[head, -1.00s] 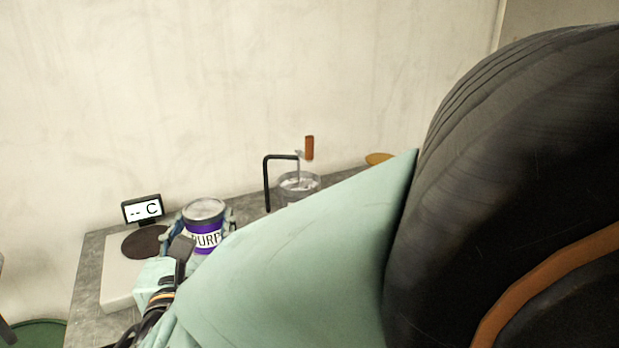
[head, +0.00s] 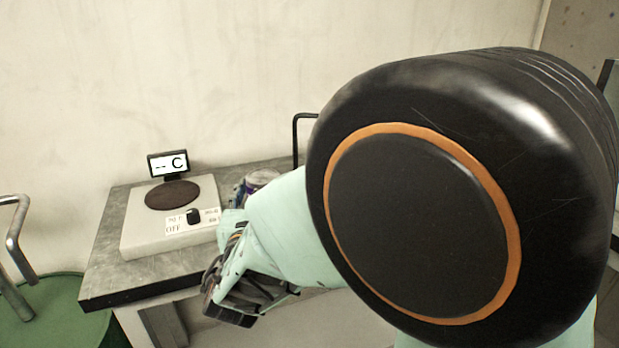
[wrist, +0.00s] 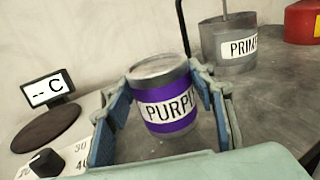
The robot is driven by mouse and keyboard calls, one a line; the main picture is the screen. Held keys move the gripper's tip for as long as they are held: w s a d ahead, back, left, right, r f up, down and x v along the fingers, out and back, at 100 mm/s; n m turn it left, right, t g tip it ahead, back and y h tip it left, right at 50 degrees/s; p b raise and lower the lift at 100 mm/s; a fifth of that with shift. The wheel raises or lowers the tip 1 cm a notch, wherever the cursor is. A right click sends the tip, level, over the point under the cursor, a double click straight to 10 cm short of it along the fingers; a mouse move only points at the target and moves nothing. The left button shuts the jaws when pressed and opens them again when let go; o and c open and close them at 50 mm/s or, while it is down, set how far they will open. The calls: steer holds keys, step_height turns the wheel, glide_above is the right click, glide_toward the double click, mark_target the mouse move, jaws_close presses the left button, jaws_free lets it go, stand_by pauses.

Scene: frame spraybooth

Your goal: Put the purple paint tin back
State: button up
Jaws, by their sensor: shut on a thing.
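The purple paint tin (wrist: 166,98) is a grey metal tin with a purple band and a white label reading "PURP". It stands upright between the blue-padded fingers of my gripper (wrist: 168,112), which is shut on it. In the head view the tin (head: 262,177) is mostly hidden behind my arm; only its top shows. I cannot tell whether its base touches the table. In the wrist view the tin is to the right of the hotplate and in front of the primer tin.
A hotplate (head: 137,228) with a dark round plate (head: 172,194), a knob and a display reading "-- C" (head: 168,163) sits on the grey table (head: 110,262). A grey primer tin (wrist: 228,48) and a red container (wrist: 302,22) stand behind. A green drum (head: 62,312) is at left.

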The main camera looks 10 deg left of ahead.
steer(key=shift+f, duration=0.5)
steer(key=shift+f, duration=0.1)
steer(key=o, duration=1.7)
steer(key=shift+f, duration=0.1)
steer(key=shift+c, duration=0.2)
steer(key=shift+r, duration=0.2)
steer(key=s+d+p, duration=0.1)
steer(key=s+d, duration=0.1)
steer(key=s, duration=1)
